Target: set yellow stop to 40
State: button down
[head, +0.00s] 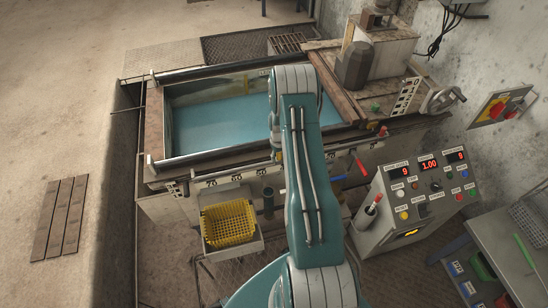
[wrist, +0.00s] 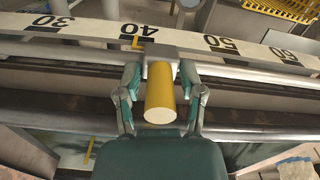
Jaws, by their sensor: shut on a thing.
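The yellow stop (wrist: 160,100) is a yellow cylinder on a grey block (wrist: 160,58) that sits on a metal rail. A small yellow pointer (wrist: 138,44) sticks out of the block toward a white scale (wrist: 180,40) marked 30, 40, 50 and 60. The pointer lies at the 40 mark, just under the number. My gripper (wrist: 161,80) is shut on the yellow stop, one finger on each side. In the head view my arm hides the gripper and the stop.
A tank of blue water (head: 215,125) lies behind the front rail. A yellow basket (head: 228,222) hangs at the front. A control box (head: 415,200) with buttons and red displays stands to the right, with a red-handled lever (head: 362,170) near it.

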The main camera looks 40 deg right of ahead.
jog(key=shift+c, duration=2.4)
grip_release()
notch_tip(320, 180, up, 12)
jog(key=shift+f, duration=0.1)
